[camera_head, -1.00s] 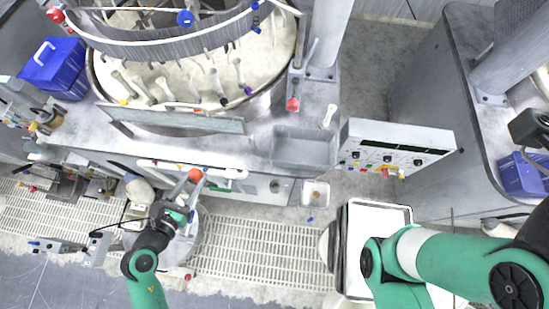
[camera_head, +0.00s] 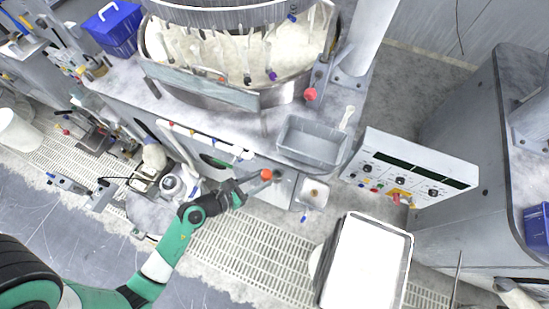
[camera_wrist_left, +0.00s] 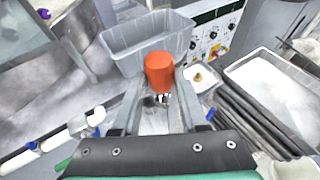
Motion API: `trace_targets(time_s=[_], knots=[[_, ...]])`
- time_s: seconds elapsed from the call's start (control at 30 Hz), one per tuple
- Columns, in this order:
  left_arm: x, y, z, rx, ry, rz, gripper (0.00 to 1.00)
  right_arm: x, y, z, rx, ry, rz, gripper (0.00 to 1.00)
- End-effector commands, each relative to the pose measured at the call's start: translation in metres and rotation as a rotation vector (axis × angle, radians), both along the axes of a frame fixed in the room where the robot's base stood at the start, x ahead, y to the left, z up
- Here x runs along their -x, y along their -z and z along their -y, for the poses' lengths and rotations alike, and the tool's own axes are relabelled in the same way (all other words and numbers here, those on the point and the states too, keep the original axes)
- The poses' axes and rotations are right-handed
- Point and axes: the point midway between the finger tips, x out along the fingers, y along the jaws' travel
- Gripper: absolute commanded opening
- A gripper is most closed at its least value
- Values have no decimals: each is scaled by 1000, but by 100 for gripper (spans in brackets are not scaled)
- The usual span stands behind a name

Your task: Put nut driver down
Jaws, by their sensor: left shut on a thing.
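The nut driver has an orange-red handle (camera_head: 266,175), which also shows in the left wrist view (camera_wrist_left: 159,72). My left gripper (camera_head: 242,188) is shut on it, and the handle end points away from the gripper. In the left wrist view the handle sits between the two fingers (camera_wrist_left: 158,103), and a short metal part shows below it. The rest of the tool is hidden. In the head view the nut driver is in front of the machine's front panel, left of and below the grey bin (camera_head: 283,148). My right gripper is not in view.
The grey bin also shows ahead in the left wrist view (camera_wrist_left: 118,51). A small white dish (camera_head: 318,187) and a white-topped tray (camera_head: 409,250) lie to the right. A control box (camera_head: 415,168) juts out. A white rail with coloured caps (camera_head: 206,139) runs along the machine front.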

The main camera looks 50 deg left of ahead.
Motion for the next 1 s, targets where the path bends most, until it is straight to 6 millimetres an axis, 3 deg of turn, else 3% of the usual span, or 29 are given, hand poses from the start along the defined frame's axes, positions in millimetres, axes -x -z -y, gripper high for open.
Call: trace_targets(time_s=[0.13,0.2,0.37,0.63,0.83,1.0], knots=[[-41,23,-21,0,-1,3,0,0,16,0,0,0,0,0],[-53,44,-27,1,-1,0,0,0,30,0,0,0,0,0],[-73,70,-37,0,0,0,0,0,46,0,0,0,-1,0],[-81,77,-41,-1,0,1,0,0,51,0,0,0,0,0],[-83,111,-42,0,1,-1,0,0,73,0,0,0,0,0],[-83,109,-42,0,0,1,0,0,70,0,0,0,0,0]])
